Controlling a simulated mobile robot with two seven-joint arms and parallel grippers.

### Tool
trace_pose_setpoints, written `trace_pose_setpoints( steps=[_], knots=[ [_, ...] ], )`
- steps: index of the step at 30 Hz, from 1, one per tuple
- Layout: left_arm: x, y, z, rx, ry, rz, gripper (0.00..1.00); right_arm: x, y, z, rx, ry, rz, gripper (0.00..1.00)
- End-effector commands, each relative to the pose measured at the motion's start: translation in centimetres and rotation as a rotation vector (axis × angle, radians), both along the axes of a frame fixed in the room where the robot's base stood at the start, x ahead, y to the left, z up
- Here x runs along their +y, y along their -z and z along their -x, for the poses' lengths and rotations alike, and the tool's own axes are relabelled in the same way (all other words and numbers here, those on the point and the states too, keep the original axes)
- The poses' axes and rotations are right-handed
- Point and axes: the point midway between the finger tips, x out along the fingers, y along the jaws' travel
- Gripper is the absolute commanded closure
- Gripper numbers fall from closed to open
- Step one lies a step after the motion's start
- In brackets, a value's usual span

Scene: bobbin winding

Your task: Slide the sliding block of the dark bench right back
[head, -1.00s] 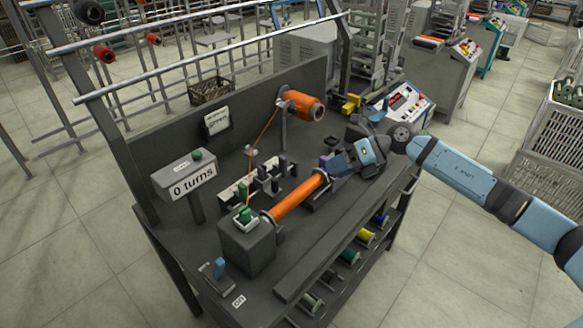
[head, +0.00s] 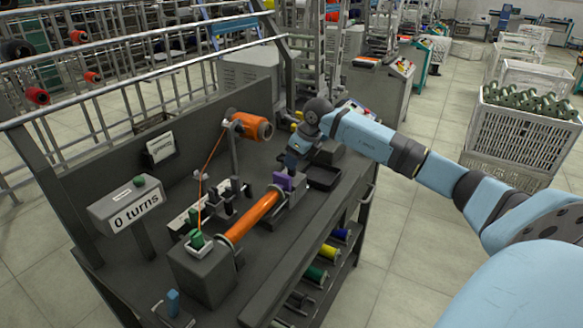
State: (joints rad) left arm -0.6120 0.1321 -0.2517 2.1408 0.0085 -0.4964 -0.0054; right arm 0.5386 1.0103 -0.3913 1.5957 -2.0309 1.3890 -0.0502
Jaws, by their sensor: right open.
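The dark bench (head: 245,318) fills the middle of the head view. Its sliding block (head: 295,193), grey with a purple piece (head: 284,181) on top, stands at the right end of the orange bobbin (head: 252,216). The bobbin's left end meets the grey drive box (head: 203,272). No clear gap shows between block and bobbin. My right gripper (head: 291,165) is open and points down just behind the purple piece. Its fingertips are small and partly hidden, so I cannot tell whether they touch it. My left gripper is out of view.
A dark shallow tray (head: 324,177) lies right of the block. An orange spool (head: 250,126) stands behind, its thread running down to the green-topped drive box. A "0 turns" sign (head: 137,211) stands at left. Coloured spools (head: 328,252) sit on a lower shelf.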

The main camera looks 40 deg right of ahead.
Motion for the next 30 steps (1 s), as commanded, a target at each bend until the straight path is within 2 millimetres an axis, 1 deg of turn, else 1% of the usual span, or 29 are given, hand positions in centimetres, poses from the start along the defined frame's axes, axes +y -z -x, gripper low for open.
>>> trace_pose_setpoints(
  steps=[1, 3, 7, 11, 18, 20, 21, 23, 24, 25, 30],
  knots=[
    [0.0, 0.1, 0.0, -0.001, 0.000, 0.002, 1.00, 0.2, 0.9, -0.3, 0.000, 0.001, -0.001, 0.51],
    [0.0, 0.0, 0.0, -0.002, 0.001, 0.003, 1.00, 0.3, 1.8, -0.7, 0.001, 0.000, -0.002, 0.51],
    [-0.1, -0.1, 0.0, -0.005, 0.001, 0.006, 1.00, 0.4, 2.9, -1.1, 0.000, 0.000, 0.000, 0.51],
    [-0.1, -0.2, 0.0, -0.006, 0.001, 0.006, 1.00, 0.4, 3.3, -1.3, 0.000, 0.000, 0.000, 0.51],
    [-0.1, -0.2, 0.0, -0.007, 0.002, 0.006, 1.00, 0.4, 3.3, -1.3, 0.000, 0.000, 0.000, 0.51],
    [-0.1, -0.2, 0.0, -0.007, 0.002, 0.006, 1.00, 0.4, 3.3, -1.3, 0.000, 0.000, 0.000, 0.65],
    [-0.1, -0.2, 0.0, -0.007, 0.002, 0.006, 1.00, 0.4, 3.3, -1.3, 0.000, 0.000, 0.000, 0.74],
    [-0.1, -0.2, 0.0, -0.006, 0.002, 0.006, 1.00, 0.4, 3.3, -1.3, 0.000, 0.000, 0.000, 0.88],
    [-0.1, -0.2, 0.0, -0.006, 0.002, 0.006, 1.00, 0.4, 3.3, -1.3, 0.000, 0.000, 0.000, 0.97],
    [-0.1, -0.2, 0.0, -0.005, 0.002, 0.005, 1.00, 0.4, 3.3, -1.3, 0.000, 0.000, 0.000, 1.00],
    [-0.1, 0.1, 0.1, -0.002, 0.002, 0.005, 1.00, 0.1, 3.3, -1.4, -0.001, 0.000, 0.001, 1.00]
  ],
)
